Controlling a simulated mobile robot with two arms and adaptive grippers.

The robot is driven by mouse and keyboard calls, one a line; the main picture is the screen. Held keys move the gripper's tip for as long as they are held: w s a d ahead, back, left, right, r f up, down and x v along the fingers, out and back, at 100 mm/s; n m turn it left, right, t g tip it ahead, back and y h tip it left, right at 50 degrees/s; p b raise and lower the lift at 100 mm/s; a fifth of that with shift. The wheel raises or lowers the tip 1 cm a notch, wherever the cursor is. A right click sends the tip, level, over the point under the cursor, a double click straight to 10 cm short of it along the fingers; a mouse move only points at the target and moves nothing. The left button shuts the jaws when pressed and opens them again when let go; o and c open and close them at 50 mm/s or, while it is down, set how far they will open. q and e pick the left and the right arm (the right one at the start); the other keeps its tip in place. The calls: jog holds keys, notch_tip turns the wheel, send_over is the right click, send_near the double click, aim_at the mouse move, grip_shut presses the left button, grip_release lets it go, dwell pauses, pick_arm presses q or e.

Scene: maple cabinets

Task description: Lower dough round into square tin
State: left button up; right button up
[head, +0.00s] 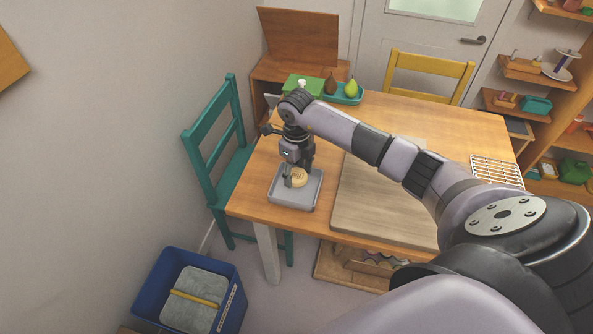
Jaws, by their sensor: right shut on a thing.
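The dough round (299,177) is a small tan ball with darker marks, seen over the square tin. The square tin (290,203) is grey and shallow and sits near the left front corner of the wooden table. My right gripper (293,180) points down over the tin and is shut on the dough round. The gripper partly hides the dough and the tin's back part. I cannot tell whether the dough touches the tin's floor. My left gripper is not in view.
A large wooden board (375,202) lies right of the tin. A teal tray (349,97) with pears stands at the back, beside a green box (305,84). A white wire rack (496,171) lies at the right edge. A teal chair (215,150) stands against the table's left side.

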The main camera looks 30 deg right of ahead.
aim_at(296, 189)
jog(key=shift+f+b, duration=2)
jog(key=shift+f, duration=0.5)
jog(key=shift+c, duration=0.2)
dwell(0.8)
jog(key=o, duration=1.1)
jog(key=shift+o, duration=0.2)
jog(key=shift+r, duration=0.15)
notch_tip(296, 189, up, 12)
jog(key=shift+f, duration=0.1)
